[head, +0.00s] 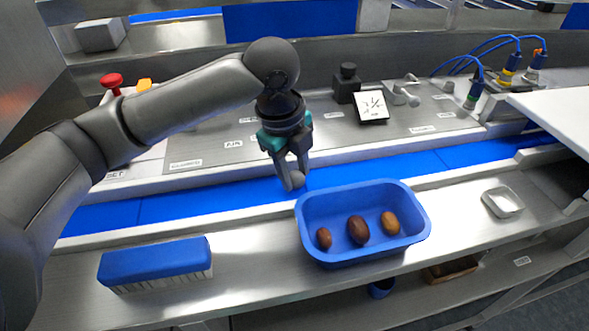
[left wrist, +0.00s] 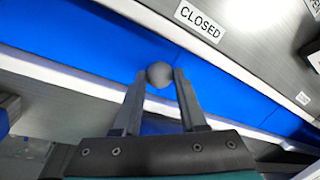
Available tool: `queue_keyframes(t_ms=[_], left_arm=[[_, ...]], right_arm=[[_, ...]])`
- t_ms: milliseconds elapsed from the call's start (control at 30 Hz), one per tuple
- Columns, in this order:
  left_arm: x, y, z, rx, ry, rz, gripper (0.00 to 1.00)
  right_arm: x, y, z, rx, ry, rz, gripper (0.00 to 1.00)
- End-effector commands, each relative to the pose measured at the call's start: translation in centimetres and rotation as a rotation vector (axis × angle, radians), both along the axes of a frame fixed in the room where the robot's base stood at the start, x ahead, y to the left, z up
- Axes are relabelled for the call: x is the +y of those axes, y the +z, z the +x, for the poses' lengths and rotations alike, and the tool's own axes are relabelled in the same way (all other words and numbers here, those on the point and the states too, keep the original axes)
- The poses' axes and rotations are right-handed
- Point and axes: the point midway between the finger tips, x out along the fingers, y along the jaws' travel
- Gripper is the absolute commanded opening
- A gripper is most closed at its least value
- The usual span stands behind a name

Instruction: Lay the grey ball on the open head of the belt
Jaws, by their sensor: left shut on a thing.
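The grey ball (left wrist: 159,75) is held between the two fingertips of my left gripper (left wrist: 159,82). In the head view the ball (head: 297,180) shows at the tips of the left gripper (head: 293,178), which points down over the blue belt (head: 235,192). In the left wrist view the belt (left wrist: 225,88) lies beneath the ball. I cannot tell how far the ball is above the belt. My right gripper is not in view.
A blue tray (head: 312,235) with three brown dates stands just in front of the belt, right of the gripper. A blue-topped brush (head: 155,258) lies at front left. A small metal dish (head: 503,202) is at right. A panel (head: 225,140) with labels runs behind the belt.

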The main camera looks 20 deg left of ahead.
Motion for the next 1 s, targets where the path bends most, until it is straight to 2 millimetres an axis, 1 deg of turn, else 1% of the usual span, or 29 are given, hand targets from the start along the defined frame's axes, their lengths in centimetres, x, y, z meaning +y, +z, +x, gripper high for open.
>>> queue_keyframes(t_ms=[67,100,333,567,667,767,867,1000], left_arm=[[0.0,-0.3,0.0,0.002,0.000,0.001,0.00],[0.0,-0.2,0.0,0.001,0.000,0.000,0.46],[0.0,-0.2,0.0,0.001,0.000,0.000,0.71],[0.0,-0.2,0.0,0.001,0.000,0.000,0.71],[0.0,0.2,0.0,-0.001,-0.001,0.000,0.71],[0.1,1.6,-0.2,-0.002,-0.001,0.000,0.71],[0.3,3.6,-0.5,-0.005,-0.001,0.000,0.71],[0.5,6.7,-1.1,-0.005,-0.001,0.000,0.71]], right_arm=[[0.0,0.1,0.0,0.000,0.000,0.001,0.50],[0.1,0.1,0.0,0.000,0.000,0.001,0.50],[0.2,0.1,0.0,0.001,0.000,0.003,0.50],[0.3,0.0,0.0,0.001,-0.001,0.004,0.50],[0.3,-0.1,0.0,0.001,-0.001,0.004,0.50],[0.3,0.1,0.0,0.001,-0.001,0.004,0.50],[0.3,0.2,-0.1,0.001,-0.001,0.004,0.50],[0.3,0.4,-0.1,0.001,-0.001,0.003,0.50]])
